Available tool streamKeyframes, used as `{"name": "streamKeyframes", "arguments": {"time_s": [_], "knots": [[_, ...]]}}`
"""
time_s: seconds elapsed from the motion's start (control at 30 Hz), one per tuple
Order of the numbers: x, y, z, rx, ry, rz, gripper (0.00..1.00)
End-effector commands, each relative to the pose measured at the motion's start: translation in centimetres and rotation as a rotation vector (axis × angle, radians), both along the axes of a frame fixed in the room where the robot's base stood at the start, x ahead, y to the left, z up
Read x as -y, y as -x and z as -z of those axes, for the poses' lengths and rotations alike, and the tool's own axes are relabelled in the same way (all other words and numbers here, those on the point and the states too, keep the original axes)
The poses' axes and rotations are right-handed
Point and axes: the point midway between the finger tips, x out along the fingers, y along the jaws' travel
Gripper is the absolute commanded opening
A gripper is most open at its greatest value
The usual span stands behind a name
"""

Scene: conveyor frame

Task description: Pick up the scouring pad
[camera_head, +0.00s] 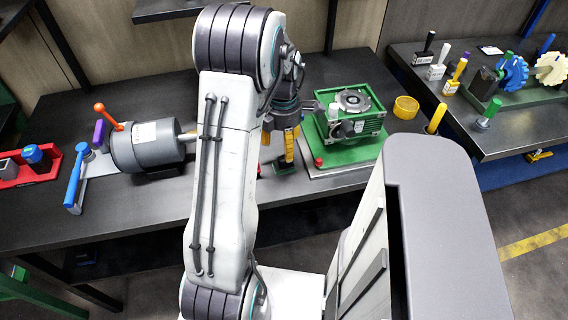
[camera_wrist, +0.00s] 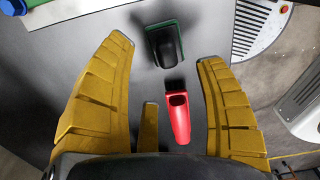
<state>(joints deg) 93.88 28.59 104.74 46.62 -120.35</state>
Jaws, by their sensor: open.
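A dark green pad with a black raised top, which looks like the scouring pad (camera_wrist: 178,27), lies on the dark table in the wrist view, between and just beyond my yellow fingertips. In the head view the dark green pad (camera_head: 284,168) shows small near the table's front edge, partly hidden by my gripper. My gripper (camera_wrist: 165,52) is open, with one finger on each side and nothing held between them. In the head view my gripper (camera_head: 279,150) points down above the table. The gap between fingertips and pad is hard to judge.
A red hollow-ended item (camera_wrist: 178,118) lies close to the pad, between my fingers in the wrist view. A green machine (camera_head: 350,125) on a metal plate stands right of my gripper. A grey motor (camera_head: 148,146) stands left. A yellow ring (camera_head: 406,107) lies farther right.

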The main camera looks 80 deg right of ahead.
Motion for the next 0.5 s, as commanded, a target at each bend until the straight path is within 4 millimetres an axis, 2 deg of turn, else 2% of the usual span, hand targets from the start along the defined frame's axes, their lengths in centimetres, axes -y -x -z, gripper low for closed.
{"name": "streamKeyframes", "arguments": {"time_s": [0.5], "knots": [[-0.2,0.1,5.2,0.000,-0.003,0.002,0.65]]}}
